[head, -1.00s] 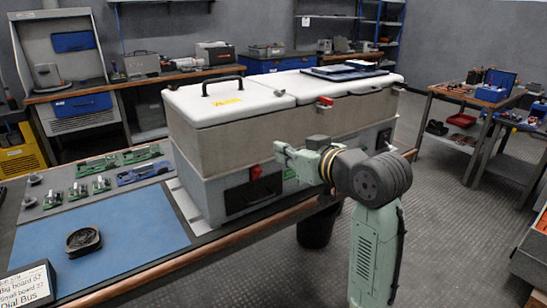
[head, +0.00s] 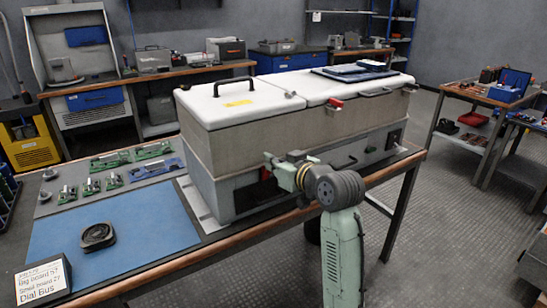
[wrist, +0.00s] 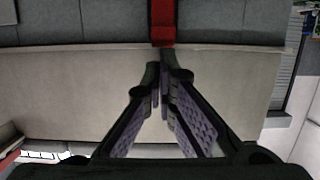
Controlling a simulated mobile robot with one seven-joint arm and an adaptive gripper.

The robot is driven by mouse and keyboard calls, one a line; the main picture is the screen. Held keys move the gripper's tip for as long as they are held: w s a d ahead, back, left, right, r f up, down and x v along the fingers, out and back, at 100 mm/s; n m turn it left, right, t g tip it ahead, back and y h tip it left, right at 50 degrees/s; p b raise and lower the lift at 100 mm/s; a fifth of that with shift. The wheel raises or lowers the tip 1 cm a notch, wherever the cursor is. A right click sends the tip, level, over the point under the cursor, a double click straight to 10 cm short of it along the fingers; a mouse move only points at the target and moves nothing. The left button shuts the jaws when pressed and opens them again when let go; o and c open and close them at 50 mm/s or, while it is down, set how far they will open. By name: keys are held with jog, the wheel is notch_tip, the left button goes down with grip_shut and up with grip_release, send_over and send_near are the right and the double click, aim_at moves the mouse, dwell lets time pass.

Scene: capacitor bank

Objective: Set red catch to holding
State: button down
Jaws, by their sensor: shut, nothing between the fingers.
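The long case (head: 225,160) has a grey lower body, a beige upper wall and white lids. A red catch (head: 335,102) sits at the lid edge on its front. Another red part (head: 265,173) shows low on the front, partly hidden behind my gripper. My gripper (head: 268,158) is in front of the left half of the case, shut and empty. In the wrist view, a red strip (wrist: 162,22) lies across the seam between a grey and a beige panel, just beyond the closed fingertips (wrist: 158,75). I cannot tell which red part this is, nor whether the fingertips touch it.
The case stands on a wood-edged table (head: 130,277). A blue mat (head: 150,220) with a black round part (head: 97,236), several small boards (head: 150,174) and a sign (head: 42,282) lie to its left. The floor (head: 420,230) at right is open.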

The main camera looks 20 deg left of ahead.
aim_at(267, 174)
notch_tip(267, 174, down, 3)
jog(key=shift+r+b, duration=0.2)
jog(key=shift+b, duration=0.6)
jog(key=shift+r, duration=0.1)
